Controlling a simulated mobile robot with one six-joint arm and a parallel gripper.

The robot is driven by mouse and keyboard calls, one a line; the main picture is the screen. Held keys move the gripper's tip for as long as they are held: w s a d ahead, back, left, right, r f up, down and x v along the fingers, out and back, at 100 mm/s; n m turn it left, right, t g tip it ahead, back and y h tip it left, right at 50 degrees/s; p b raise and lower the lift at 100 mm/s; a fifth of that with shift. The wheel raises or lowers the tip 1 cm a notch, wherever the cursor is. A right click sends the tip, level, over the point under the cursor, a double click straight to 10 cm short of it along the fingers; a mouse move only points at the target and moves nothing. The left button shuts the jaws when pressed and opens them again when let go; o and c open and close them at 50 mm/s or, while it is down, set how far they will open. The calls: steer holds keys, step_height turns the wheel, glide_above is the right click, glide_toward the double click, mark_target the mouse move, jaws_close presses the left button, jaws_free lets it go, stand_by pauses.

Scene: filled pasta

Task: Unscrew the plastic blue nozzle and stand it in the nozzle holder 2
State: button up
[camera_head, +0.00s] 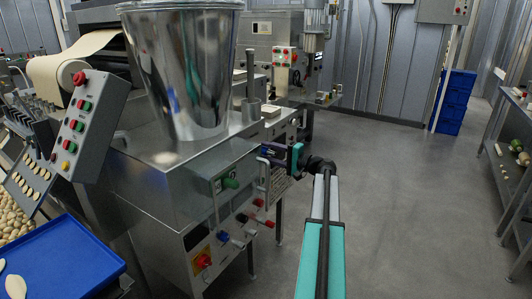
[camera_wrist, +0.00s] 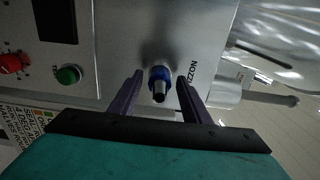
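The blue nozzle (camera_wrist: 160,74) with a dark tip sits on a grey metal panel, in the middle of the wrist view. My gripper (camera_wrist: 159,88) is open, its two dark fingers apart on the left and right of the nozzle, with visible gaps on both sides. In the head view my gripper (camera_head: 276,153) is at the right side of the steel filling machine (camera_head: 165,180). The nozzle is hard to make out there. I cannot pick out nozzle holder 2 in either view.
A large steel hopper (camera_head: 185,70) stands on the machine. Coloured knobs (camera_head: 222,237) stick out from the machine's front. A blue tray (camera_head: 60,255) is at lower left.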

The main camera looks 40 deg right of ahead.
jaws_close()
steer(key=shift+f+n+b, duration=0.15)
steer(key=shift+n+b, duration=0.25)
steer(key=shift+b, duration=0.6)
steer(key=shift+b, duration=0.35)
steer(key=n+b, duration=0.5)
steer(key=b, duration=0.4)
steer(key=n+b, duration=0.4)
steer(key=b, duration=0.3)
steer(key=shift+d+n+b, duration=0.1)
steer(key=shift+n+b, duration=0.25)
steer(key=shift+n, duration=0.05)
steer(key=shift+r+n+b, duration=0.2)
steer(key=shift+n+b, duration=0.2)
steer(key=shift+b, duration=0.05)
steer(key=shift+f+n+b, duration=0.15)
steer(key=shift+n+b, duration=0.15)
steer(key=shift+b, duration=0.35)
